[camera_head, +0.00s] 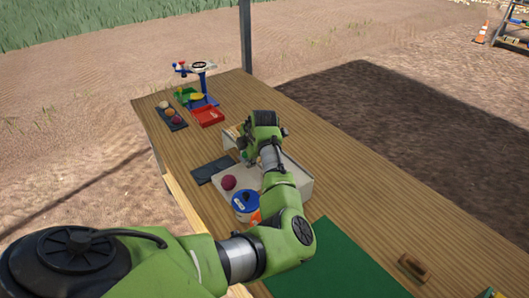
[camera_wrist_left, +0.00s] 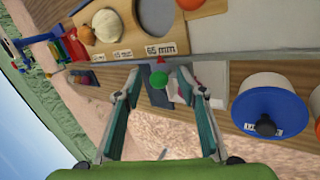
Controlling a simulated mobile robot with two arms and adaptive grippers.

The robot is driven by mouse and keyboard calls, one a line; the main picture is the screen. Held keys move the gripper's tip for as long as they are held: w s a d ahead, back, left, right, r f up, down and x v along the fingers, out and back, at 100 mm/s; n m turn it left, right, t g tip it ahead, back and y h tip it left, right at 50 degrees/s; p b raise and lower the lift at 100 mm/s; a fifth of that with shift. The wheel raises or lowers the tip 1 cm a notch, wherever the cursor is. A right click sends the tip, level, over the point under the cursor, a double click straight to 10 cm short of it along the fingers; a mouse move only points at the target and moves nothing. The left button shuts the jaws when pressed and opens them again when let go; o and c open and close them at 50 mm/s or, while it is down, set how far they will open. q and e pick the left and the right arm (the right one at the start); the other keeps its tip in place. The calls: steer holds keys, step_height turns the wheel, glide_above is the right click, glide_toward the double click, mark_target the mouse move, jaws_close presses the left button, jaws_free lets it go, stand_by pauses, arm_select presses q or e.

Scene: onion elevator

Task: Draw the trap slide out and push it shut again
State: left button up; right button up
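My left gripper (camera_wrist_left: 160,112) is open, its two fingers spread with a gap between them. In the wrist view a green ball-shaped knob (camera_wrist_left: 159,81) shows between the fingers, near their tips; contact cannot be told. It looks like the trap slide's knob, but the slide itself is not clearly visible. The pale elevator box (camera_head: 299,184) stands mid-table under my left arm, which hides much of it. Its wooden sizing board (camera_wrist_left: 120,48) carries round holes and a "65 mm" label. My right gripper is not in view.
A dark red onion (camera_head: 229,183) and a blue-lidded tub (camera_head: 245,206) are close beside the arm. A dark slab (camera_head: 212,170) lies left of the box.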

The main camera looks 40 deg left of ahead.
arm_select(q)
steer(key=shift+r+p, duration=2.15)
steer(key=shift+r, duration=0.85)
